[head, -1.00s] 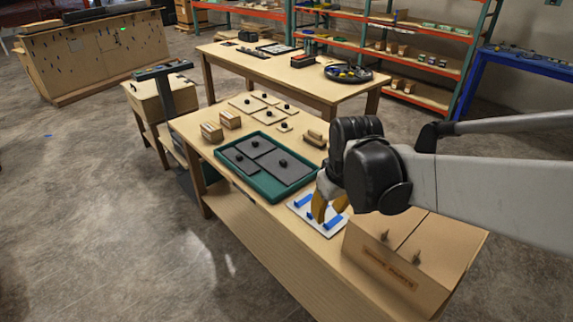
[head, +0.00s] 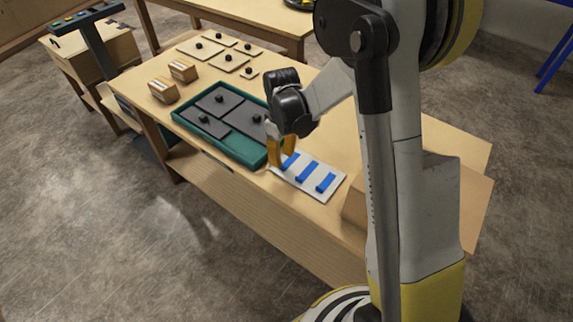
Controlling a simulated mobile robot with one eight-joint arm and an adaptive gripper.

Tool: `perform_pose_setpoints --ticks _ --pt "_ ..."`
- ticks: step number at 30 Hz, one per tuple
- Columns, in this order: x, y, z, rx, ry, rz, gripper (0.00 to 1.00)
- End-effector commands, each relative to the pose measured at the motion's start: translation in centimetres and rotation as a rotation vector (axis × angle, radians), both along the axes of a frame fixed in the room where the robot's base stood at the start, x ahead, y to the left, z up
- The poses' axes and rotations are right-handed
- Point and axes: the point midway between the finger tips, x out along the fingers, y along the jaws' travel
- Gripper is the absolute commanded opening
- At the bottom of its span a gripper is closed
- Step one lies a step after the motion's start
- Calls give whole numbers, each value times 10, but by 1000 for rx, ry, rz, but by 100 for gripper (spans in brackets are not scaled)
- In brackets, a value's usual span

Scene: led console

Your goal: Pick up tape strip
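Several short blue tape strips lie on a white card on the wooden table. In the head view, one strip (head: 325,182) is at the card's right, another strip (head: 307,171) is in its middle, and a third strip (head: 291,160) is at its left end. The white card (head: 318,167) lies to the right of the green tray. My gripper (head: 281,158) has orange fingers pointing down at the card's left end, beside the left strip. The fingers look apart, with nothing visible between them. Whether the tips touch the strip or card is unclear.
The green tray (head: 181,121) holds dark panels with black knobs. Small wooden blocks (head: 163,91) and pale knobbed plates (head: 230,62) stand behind it. A cardboard box (head: 354,205) is at the right, partly hidden by my arm.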

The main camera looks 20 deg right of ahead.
Motion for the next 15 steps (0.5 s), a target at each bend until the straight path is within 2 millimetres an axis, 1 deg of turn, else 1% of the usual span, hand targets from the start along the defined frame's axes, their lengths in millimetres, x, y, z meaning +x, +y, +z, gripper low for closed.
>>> perform_pose_setpoints --ticks 2,9,12,15 --pt "1 0 -8 0 0 0 31" --pt "4 2 -46 0 0 0 31" --pt "4 2 -51 0 0 0 31" --pt "3 2 -50 0 0 0 31"
